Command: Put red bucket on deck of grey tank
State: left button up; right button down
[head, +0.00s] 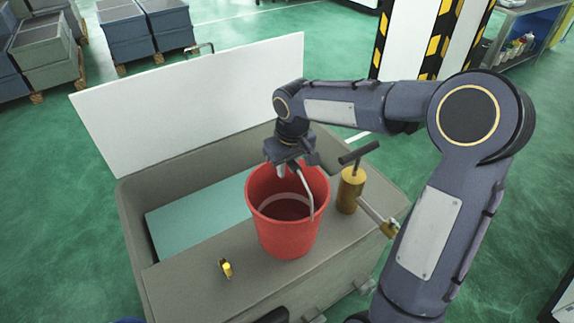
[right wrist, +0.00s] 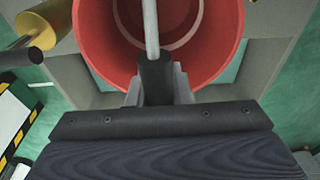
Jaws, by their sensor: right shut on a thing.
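A red bucket (head: 284,228) is upright at the grey tank's deck (head: 185,275), in front of the tank's opening. I cannot tell whether its base touches the deck. My right gripper (head: 285,168) is above the bucket's far rim, shut on the bucket's handle. The right wrist view shows the red bucket (right wrist: 95,45) with its pale handle running into the dark grip between the fingers (right wrist: 155,85). The tank's opening shows a pale teal surface inside. My left gripper is not in view.
A brass pump with a black T-handle (head: 351,190) stands on the deck just right of the bucket. A small yellow fitting (head: 227,268) is on the deck at the left front. A white lid (head: 200,100) stands open behind the tank. A striped pillar (head: 425,40) is farther back.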

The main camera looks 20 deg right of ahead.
jog(key=c, duration=1.8)
grip_release()
jog(key=shift+f, duration=0.15)
jog(key=o, duration=0.5)
